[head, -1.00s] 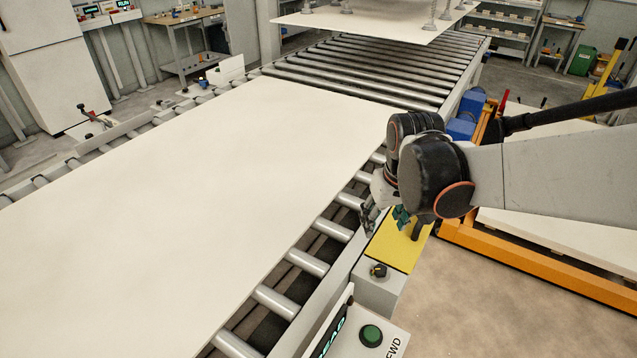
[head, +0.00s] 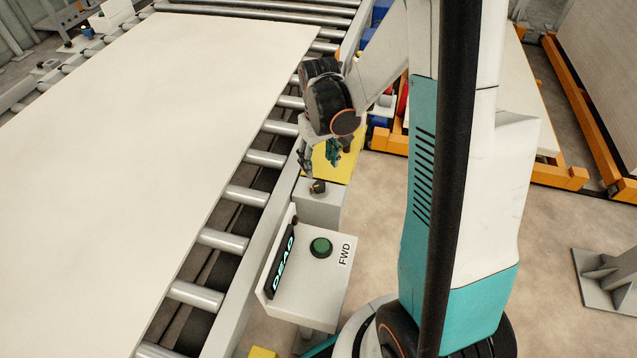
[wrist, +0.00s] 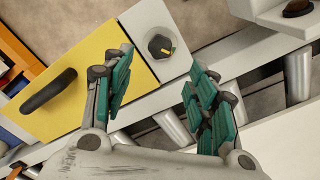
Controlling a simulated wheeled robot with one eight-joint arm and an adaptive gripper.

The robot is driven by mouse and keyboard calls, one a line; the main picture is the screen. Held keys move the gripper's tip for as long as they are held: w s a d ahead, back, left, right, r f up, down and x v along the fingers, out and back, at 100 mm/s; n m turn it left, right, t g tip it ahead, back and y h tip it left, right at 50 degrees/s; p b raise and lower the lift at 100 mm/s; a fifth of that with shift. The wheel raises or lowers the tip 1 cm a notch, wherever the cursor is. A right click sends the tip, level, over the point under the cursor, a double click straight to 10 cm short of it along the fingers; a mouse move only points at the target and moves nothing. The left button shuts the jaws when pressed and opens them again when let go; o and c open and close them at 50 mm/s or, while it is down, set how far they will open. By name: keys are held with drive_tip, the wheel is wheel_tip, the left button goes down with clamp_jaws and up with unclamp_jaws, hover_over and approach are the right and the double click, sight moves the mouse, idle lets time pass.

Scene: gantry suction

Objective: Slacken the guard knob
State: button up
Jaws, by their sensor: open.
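The guard knob (head: 318,187) is a small dark knob with a yellow mark, on a grey block beside the roller conveyor. It also shows in the wrist view (wrist: 161,46), beyond and between my fingertips. The yellow guard (head: 345,160) with a black handle (wrist: 48,90) adjoins the block. My gripper (head: 320,158), with green-padded fingers, is open and empty. It is near the knob and apart from it; the wrist view shows its fingers (wrist: 160,75) to either side of the knob's line.
A control box with a green button (head: 321,247), a "FWD" label and a lit display reading "DEAD" (head: 283,265) stands in front of the block. A large pale board (head: 150,150) lies on the rollers (head: 247,195). Orange frames (head: 560,178) stand at the right.

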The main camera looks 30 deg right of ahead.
sight(319, 185)
wheel_tip(319, 185, down, 9)
drive_tip(key=b, duration=0.2)
drive_tip(key=shift+r+b, duration=0.1)
drive_tip(key=shift+b, duration=0.3)
drive_tip(key=shift+c, duration=0.4)
drive_tip(key=c, duration=1)
